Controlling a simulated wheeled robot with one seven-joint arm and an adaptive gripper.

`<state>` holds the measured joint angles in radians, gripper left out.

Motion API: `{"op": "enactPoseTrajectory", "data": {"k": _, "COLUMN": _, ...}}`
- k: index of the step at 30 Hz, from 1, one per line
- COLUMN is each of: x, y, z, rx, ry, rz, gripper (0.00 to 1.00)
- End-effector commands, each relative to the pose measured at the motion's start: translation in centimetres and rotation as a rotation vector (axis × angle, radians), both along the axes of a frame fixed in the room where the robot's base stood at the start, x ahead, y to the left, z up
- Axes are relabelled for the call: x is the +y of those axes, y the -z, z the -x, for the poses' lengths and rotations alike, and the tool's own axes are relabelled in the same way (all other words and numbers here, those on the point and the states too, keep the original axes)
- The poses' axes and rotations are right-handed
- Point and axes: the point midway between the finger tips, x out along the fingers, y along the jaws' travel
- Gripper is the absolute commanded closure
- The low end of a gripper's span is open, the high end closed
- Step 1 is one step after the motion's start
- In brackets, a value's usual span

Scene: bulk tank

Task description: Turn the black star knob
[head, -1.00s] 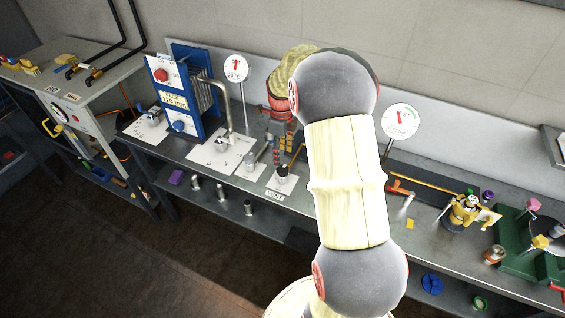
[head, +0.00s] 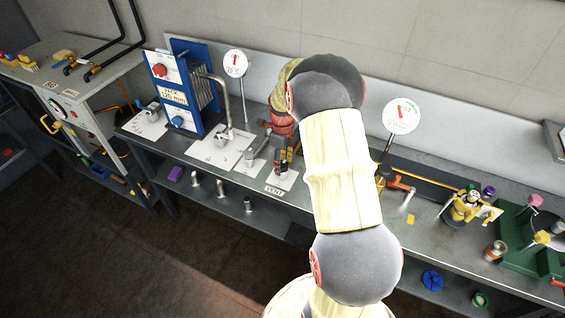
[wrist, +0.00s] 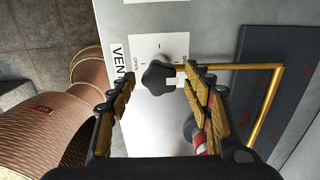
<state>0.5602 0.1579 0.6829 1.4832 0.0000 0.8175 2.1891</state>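The black star knob (wrist: 158,77) shows in the wrist view, on a white plate (wrist: 146,112) with dial marks and the words VENT and OPEN. My gripper (wrist: 157,74) is open, with one finger to the left of the knob and one to the right. Small gaps seem to remain at both sides; contact is not clear. In the head view my gripper (head: 281,160) is over the VENT plate (head: 277,186) and hides most of the knob.
A brass-coloured bent pipe (wrist: 270,98) runs right of the knob. In the head view a blue plate pack (head: 183,98) and a curved steel pipe (head: 222,98) stand to the left. Round gauges (head: 402,116) rise at the bench's back. A yellow-and-black fitting (head: 464,207) stands to the right.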

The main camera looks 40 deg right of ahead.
Motion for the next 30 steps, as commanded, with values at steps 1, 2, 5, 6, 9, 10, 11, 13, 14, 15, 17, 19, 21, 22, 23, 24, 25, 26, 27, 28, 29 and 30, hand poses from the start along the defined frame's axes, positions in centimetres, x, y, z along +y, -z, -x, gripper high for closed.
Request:
{"op": "enactPoseTrajectory", "data": {"k": 1, "x": 0.00, "y": -0.01, "z": 0.00, "rx": 0.000, "ry": 0.000, "rz": 0.000, "gripper": 0.52}}
{"op": "enactPoseTrajectory", "data": {"k": 2, "x": 0.00, "y": -0.02, "z": 0.00, "rx": 0.000, "ry": 0.000, "rz": 0.000, "gripper": 0.53}}
{"op": "enactPoseTrajectory", "data": {"k": 5, "x": 0.01, "y": -0.02, "z": 0.00, "rx": 0.000, "ry": 0.000, "rz": 0.000, "gripper": 0.59}}
{"op": "enactPoseTrajectory", "data": {"k": 6, "x": 0.01, "y": -0.03, "z": 0.00, "rx": 0.000, "ry": 0.000, "rz": 0.000, "gripper": 0.61}}
{"op": "enactPoseTrajectory", "data": {"k": 9, "x": 0.01, "y": -0.03, "z": 0.01, "rx": 0.000, "ry": 0.000, "rz": 0.000, "gripper": 0.67}}
{"op": "enactPoseTrajectory", "data": {"k": 10, "x": 0.01, "y": -0.03, "z": 0.00, "rx": 0.000, "ry": 0.000, "rz": 0.000, "gripper": 0.69}}
{"op": "enactPoseTrajectory", "data": {"k": 11, "x": 0.01, "y": -0.03, "z": 0.00, "rx": 0.000, "ry": 0.000, "rz": 0.000, "gripper": 0.71}}
{"op": "enactPoseTrajectory", "data": {"k": 13, "x": 0.01, "y": -0.03, "z": 0.01, "rx": 0.000, "ry": 0.000, "rz": 0.000, "gripper": 0.75}}
{"op": "enactPoseTrajectory", "data": {"k": 14, "x": 0.01, "y": -0.03, "z": 0.01, "rx": 0.000, "ry": 0.000, "rz": 0.000, "gripper": 0.76}}
{"op": "enactPoseTrajectory", "data": {"k": 15, "x": 0.01, "y": -0.03, "z": 0.01, "rx": 0.000, "ry": 0.000, "rz": 0.000, "gripper": 0.79}}
{"op": "enactPoseTrajectory", "data": {"k": 17, "x": 0.01, "y": -0.04, "z": 0.01, "rx": 0.000, "ry": 0.000, "rz": 0.000, "gripper": 0.82}}
{"op": "enactPoseTrajectory", "data": {"k": 19, "x": 0.01, "y": -0.04, "z": 0.01, "rx": 0.000, "ry": 0.000, "rz": 0.000, "gripper": 0.86}}
{"op": "enactPoseTrajectory", "data": {"k": 21, "x": 0.01, "y": -0.04, "z": 0.01, "rx": 0.000, "ry": 0.000, "rz": 0.000, "gripper": 0.90}}
{"op": "enactPoseTrajectory", "data": {"k": 22, "x": 0.01, "y": -0.04, "z": 0.01, "rx": 0.000, "ry": 0.000, "rz": 0.000, "gripper": 0.92}}
{"op": "enactPoseTrajectory", "data": {"k": 23, "x": 0.01, "y": -0.04, "z": 0.01, "rx": 0.000, "ry": 0.000, "rz": 0.000, "gripper": 0.93}}
{"op": "enactPoseTrajectory", "data": {"k": 24, "x": 0.01, "y": -0.04, "z": 0.01, "rx": 0.000, "ry": 0.000, "rz": 0.000, "gripper": 0.93}}
{"op": "enactPoseTrajectory", "data": {"k": 25, "x": 0.01, "y": -0.04, "z": 0.01, "rx": 0.000, "ry": -0.001, "rz": 0.000, "gripper": 0.93}}
{"op": "enactPoseTrajectory", "data": {"k": 26, "x": 0.01, "y": -0.04, "z": 0.01, "rx": 0.000, "ry": -0.002, "rz": 0.000, "gripper": 0.93}}
{"op": "enactPoseTrajectory", "data": {"k": 27, "x": 0.01, "y": -0.05, "z": 0.01, "rx": 0.000, "ry": -0.005, "rz": 0.000, "gripper": 0.93}}
{"op": "enactPoseTrajectory", "data": {"k": 28, "x": 0.01, "y": -0.06, "z": 0.01, "rx": 0.000, "ry": -0.008, "rz": 0.000, "gripper": 0.93}}
{"op": "enactPoseTrajectory", "data": {"k": 29, "x": 0.01, "y": -0.06, "z": 0.01, "rx": 0.000, "ry": -0.012, "rz": 0.000, "gripper": 0.93}}
{"op": "enactPoseTrajectory", "data": {"k": 30, "x": 0.01, "y": -0.07, "z": 0.01, "rx": 0.000, "ry": -0.021, "rz": 0.000, "gripper": 0.93}}
